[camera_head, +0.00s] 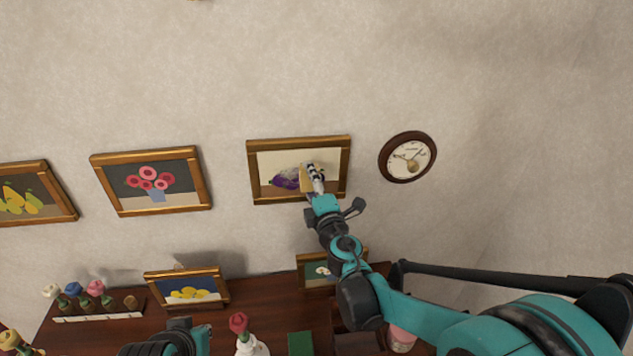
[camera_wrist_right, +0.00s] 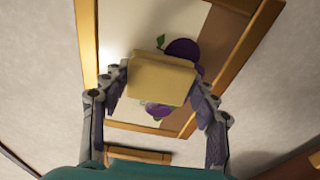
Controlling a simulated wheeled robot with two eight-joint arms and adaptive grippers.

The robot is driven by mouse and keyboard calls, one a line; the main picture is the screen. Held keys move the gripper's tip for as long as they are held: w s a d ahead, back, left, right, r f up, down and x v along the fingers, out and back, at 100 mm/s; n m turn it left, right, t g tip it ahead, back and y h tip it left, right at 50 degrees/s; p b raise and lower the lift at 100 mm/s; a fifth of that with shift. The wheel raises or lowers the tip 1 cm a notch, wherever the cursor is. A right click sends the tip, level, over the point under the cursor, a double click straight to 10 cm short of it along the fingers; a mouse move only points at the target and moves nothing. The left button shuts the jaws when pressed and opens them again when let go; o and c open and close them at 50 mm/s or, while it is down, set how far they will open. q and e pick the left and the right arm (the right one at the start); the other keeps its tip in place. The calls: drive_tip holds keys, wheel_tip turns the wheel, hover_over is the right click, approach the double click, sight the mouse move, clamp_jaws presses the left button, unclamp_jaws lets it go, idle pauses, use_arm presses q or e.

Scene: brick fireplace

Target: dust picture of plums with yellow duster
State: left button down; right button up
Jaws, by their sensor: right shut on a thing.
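My right gripper (camera_head: 315,180) is in front of the picture's right half. In the right wrist view its fingers (camera_wrist_right: 160,88) are closed on the sides of the yellow duster (camera_wrist_right: 161,76), a pale yellow block. The duster is over the canvas; I cannot tell whether it touches. Part of my left arm shows at the bottom of the head view, with no fingers visible.
Below, a dark wooden shelf (camera_head: 255,290) holds a lemon picture (camera_head: 188,288), a small framed picture (camera_head: 315,270), a red rose in a white vase (camera_head: 250,346) and several small flowers.

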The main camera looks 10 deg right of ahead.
sight(276, 175)
drive_tip(key=shift+a+b, duration=0.35)
drive_tip(key=shift+a, duration=3.65)
drive_tip(key=shift+r, duration=0.25)
drive_tip(key=shift+s+d, duration=0.1)
drive_tip(key=shift+d, duration=5.9)
drive_tip(key=shift+a+b, duration=0.35)
drive_tip(key=shift+a, duration=5.7)
drive_tip(key=shift+s+p, duration=0.4)
drive_tip(key=shift+s, duration=2.45)
drive_tip(key=shift+s, duration=1.5)
